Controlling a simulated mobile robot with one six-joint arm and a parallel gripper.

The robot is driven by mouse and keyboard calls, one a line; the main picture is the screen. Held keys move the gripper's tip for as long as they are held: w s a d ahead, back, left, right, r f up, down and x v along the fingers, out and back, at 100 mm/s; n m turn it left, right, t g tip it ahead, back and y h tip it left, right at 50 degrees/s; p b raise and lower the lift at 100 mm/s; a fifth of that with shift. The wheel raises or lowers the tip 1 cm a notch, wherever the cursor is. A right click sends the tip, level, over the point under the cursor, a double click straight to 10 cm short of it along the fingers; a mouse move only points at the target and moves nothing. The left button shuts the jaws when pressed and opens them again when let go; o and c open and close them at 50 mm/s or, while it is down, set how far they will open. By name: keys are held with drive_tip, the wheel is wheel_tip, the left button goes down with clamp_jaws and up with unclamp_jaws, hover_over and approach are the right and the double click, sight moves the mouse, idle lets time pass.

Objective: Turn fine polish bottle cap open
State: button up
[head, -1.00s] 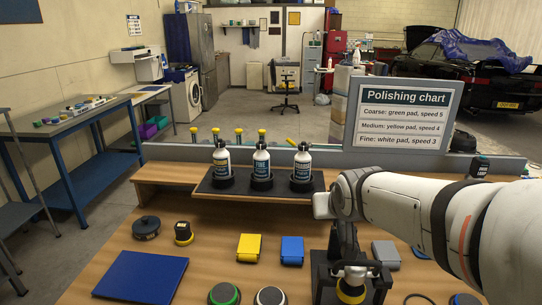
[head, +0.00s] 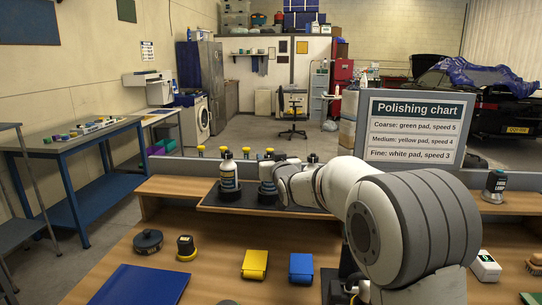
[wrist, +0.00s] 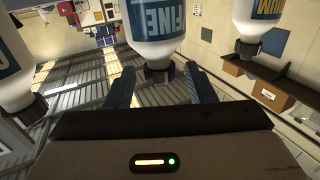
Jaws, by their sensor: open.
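The fine polish bottle (wrist: 172,40) is white with a blue "FINE" label. In the wrist view it hangs upside down in the picture, its dark cap (wrist: 158,72) pointing down the frame. My gripper (wrist: 160,88) is open, with one finger on each side of the cap and gaps between. I cannot see the fingers touching it. In the head view the fine bottle (head: 266,183) stands in the middle of a dark holder (head: 215,207), partly hidden by my arm. My gripper's fingertips are hidden there.
A similar bottle (head: 228,172) stands to the left. The polishing chart (head: 415,130) stands behind right.

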drive_tip(key=shift+x, duration=1.05)
drive_tip(key=c, duration=0.9)
drive_tip(key=shift+d, duration=0.3)
drive_tip(key=shift+c, duration=0.3)
drive_tip(key=shift+a, duration=0.2)
